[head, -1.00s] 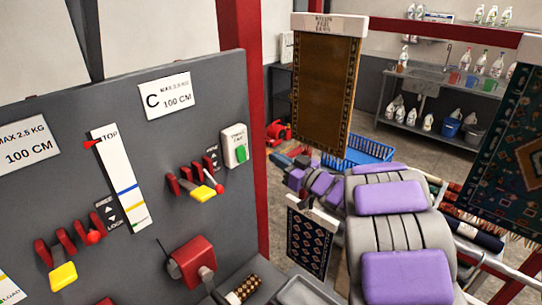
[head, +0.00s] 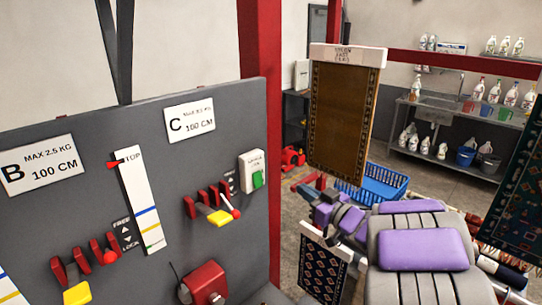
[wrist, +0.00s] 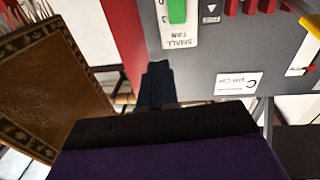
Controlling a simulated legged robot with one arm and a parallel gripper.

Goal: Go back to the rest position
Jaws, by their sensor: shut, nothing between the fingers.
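My gripper (wrist: 156,85) shows in the wrist view as dark fingers closed together, with nothing between them. Beyond the fingers is the grey control panel (wrist: 235,55), turned upside down in that view, with a green switch marked small fan (wrist: 178,25). In the head view my purple and grey arm reaches from the lower right toward the middle.
A brown rug (head: 342,118) hangs beside the red post (head: 262,60), and a small dark patterned rug (head: 322,270) hangs lower. Another dark rug (head: 515,190) hangs at the right. A blue basket (head: 375,187) stands on the floor behind. A sink bench (head: 450,118) with bottles is at the back.

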